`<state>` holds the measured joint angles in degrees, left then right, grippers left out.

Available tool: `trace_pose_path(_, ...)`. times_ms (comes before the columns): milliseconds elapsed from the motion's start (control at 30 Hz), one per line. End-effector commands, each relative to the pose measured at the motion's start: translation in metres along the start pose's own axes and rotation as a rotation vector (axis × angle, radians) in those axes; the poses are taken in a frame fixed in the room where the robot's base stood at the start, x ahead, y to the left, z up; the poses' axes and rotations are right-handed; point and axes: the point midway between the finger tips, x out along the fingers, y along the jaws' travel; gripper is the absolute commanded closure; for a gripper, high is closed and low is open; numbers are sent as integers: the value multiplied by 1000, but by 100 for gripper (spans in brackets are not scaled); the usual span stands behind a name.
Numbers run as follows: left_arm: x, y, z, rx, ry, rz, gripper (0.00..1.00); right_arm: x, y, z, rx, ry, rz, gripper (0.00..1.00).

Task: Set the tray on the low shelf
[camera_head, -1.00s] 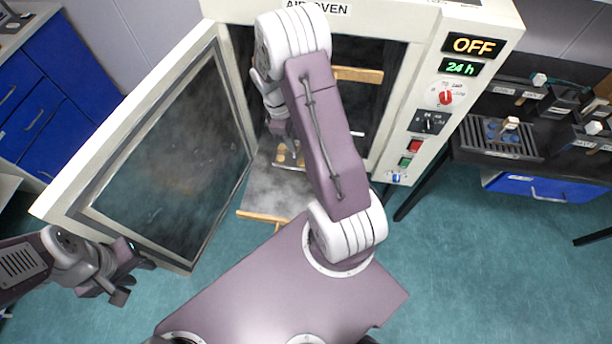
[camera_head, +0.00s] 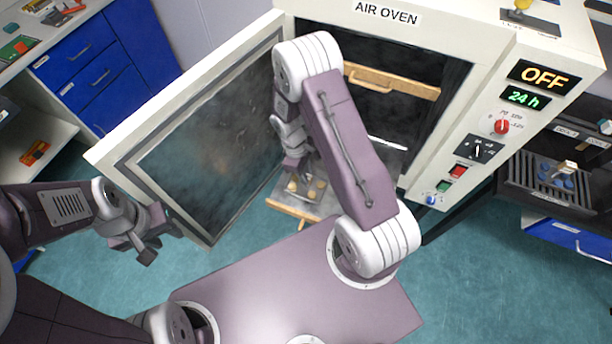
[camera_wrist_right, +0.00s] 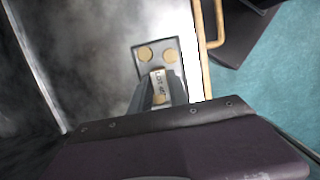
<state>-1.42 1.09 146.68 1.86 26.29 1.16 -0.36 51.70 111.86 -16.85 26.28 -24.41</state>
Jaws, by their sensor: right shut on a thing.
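The small grey tray (camera_head: 307,188) carries round tan pieces and has a label marked LOT in the right wrist view (camera_wrist_right: 157,52). My right gripper (camera_head: 296,172) is shut on it at the labelled end, above the front of the low shelf. The low shelf (camera_head: 333,203) is a metal plate with a wooden front handle, sticking out of the open oven; its bare surface also shows in the right wrist view (camera_wrist_right: 100,35). I cannot tell whether the tray touches the shelf. My left gripper (camera_head: 160,243) is open and empty, left of the shelf, below the oven door.
The oven door (camera_head: 200,140) stands wide open on the left. A higher shelf with a wooden handle (camera_head: 390,80) is inside the oven. The oven panel (camera_head: 490,130) reads OFF and 24 h. Blue drawers stand at the left, a dark rack (camera_head: 540,185) at the right.

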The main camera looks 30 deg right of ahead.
Motion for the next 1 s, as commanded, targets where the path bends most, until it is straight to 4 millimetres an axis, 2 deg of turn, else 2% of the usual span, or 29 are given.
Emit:
trace_pose_path(100, 1, 0, 0, 0, 0, 0, 64, 16, 0, -3, 0, -1, -1, 100)
trace_pose_path(467, 4, 0, 0, 0, 0, 0, 64, 21, 1, -4, 0, 0, 1, 100)
trace_pose_path(500, 3, 0, 0, 0, 0, 0, 64, 20, 1, -4, 0, 0, 1, 70)
trace_pose_path(567, 3, 0, 0, 0, 0, 0, 64, 19, 1, -4, 0, 0, 1, 57)
trace_pose_path(867, 2, 0, 0, 0, 0, 0, 64, 18, 1, -4, 0, 1, 1, 57)
trace_pose_path(1000, -1, 0, 0, 0, 0, 0, 64, 3, 1, -4, 0, 2, 3, 57)
